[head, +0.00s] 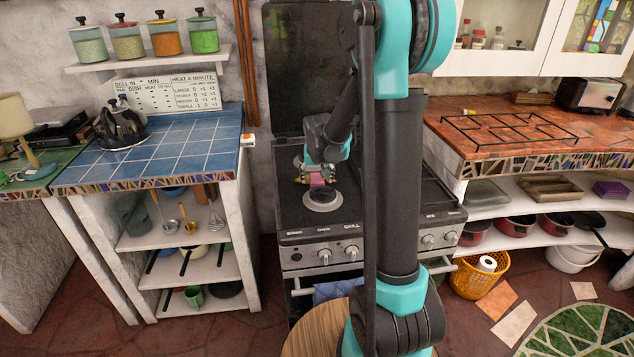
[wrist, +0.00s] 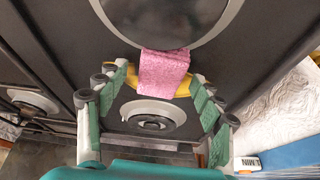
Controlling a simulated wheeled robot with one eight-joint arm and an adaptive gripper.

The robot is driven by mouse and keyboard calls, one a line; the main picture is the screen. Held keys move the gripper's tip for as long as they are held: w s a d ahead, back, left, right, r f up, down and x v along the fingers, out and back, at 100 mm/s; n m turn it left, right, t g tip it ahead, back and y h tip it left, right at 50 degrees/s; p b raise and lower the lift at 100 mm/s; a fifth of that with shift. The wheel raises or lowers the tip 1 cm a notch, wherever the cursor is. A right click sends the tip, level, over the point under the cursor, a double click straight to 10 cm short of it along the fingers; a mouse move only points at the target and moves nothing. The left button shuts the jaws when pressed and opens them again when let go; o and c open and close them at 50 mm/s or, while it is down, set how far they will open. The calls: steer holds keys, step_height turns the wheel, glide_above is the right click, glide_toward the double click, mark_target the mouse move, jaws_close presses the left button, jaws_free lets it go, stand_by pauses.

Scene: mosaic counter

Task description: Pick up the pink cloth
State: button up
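The pink cloth (wrist: 163,72) looks like a small folded piece with a mottled surface. In the wrist view it lies across a yellow item (wrist: 184,88), which it partly hides. My gripper (wrist: 156,80) has its green-padded fingers spread, one on each side of the cloth, with a gap showing at both sides. In the head view the cloth (head: 317,180) shows as a small pink patch under my gripper (head: 316,176), over the dark stove top. I cannot tell the exact height between fingers and cloth.
The dark stove (head: 290,215) has round burner plates (head: 322,202) near the cloth. A blue-tiled counter (head: 165,155) stands to its left. A mosaic-edged counter with a black rack (head: 505,130) is to its right. My own arm hides part of the stove.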

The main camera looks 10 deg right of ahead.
mark_target(317, 178)
steer(key=c, duration=1.2)
steer(key=shift+o, duration=0.2)
step_height(317, 178, up, 20)
